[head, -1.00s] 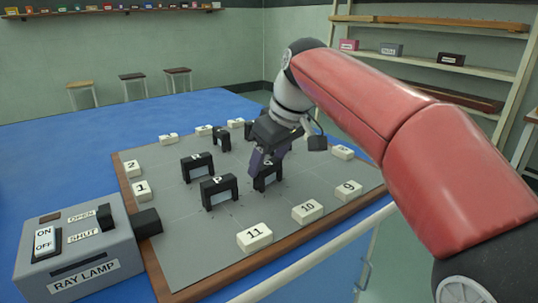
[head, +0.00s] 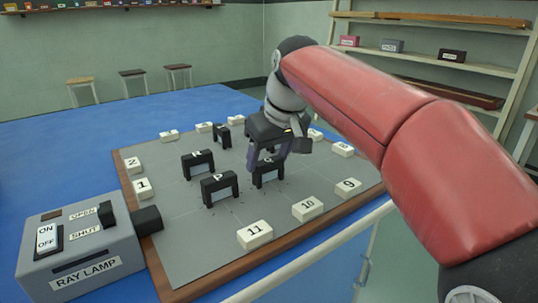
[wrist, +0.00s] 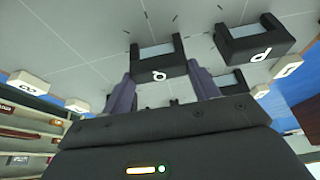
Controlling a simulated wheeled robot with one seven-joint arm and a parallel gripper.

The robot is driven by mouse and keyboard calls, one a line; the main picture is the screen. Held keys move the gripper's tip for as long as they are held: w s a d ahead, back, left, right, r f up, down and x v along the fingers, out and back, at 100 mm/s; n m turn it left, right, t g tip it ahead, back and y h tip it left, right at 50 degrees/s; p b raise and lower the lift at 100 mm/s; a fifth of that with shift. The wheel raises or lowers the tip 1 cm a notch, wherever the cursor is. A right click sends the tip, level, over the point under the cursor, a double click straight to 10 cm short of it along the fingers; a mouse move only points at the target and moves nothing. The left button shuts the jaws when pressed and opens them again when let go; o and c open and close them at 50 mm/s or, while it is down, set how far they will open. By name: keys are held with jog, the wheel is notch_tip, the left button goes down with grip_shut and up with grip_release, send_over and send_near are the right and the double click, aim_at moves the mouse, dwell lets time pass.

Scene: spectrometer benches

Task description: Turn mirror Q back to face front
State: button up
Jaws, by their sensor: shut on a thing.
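Mirror Q (head: 260,180) is a small black-framed block mirror standing upright on the grey board, right of centre in the head view. Its lettered top (wrist: 158,74) shows in the wrist view between my fingers. My gripper (head: 268,158) comes down from above, with one purple-grey finger on each side of the frame, and is shut on mirror Q. In the head view the mirror's pale face is turned toward the board's near edge; its letter is partly covered by my gripper.
Mirror P (head: 219,181) stands close on the left, with another black mirror (head: 197,160) behind it. White numbered blocks, such as 11 (head: 255,235), ring the board. The ray lamp (head: 80,258) is at the near left. The board's front area is clear.

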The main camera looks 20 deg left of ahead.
jog(key=o, duration=1)
jog(key=v, duration=0.7)
jog(key=shift+s+d+r, duration=0.1)
jog(key=shift+r, duration=0.25)
jog(key=shift+d, duration=0.1)
jog(key=s+d+f+m, duration=0.1)
jog(key=d, duration=0.2)
jog(key=s+d+f+m, duration=0.1)
jog(key=d, duration=0.3)
jog(key=s+d+f+m+t+h, duration=0.1)
jog(key=d+f, duration=0.1)
jog(key=d, duration=0.1)
jog(key=shift+s+d, duration=0.25)
jog(key=shift+s, duration=0.1)
jog(key=s+d+f+m, duration=0.2)
jog(key=s+d+f, duration=0.3)
jog(key=f, duration=0.1)
jog(key=s+d+f+m+t+h, duration=0.1)
jog(key=s+d+f+m, duration=0.1)
jog(key=s+d+f, duration=0.3)
jog(key=s+d+f+m+h, duration=0.1)
jog(key=s+d+f+m, duration=0.1)
jog(key=s+d+f, duration=0.2)
jog(key=shift+s+d+f+m+t, duration=0.2)
jog(key=shift+d+f, duration=0.45)
jog(key=shift+f, duration=0.35)
jog(key=shift+s+d+f+m+t, duration=0.1)
jog(key=shift+s+d+f+m, duration=0.1)
jog(key=shift+d+f, duration=0.7)
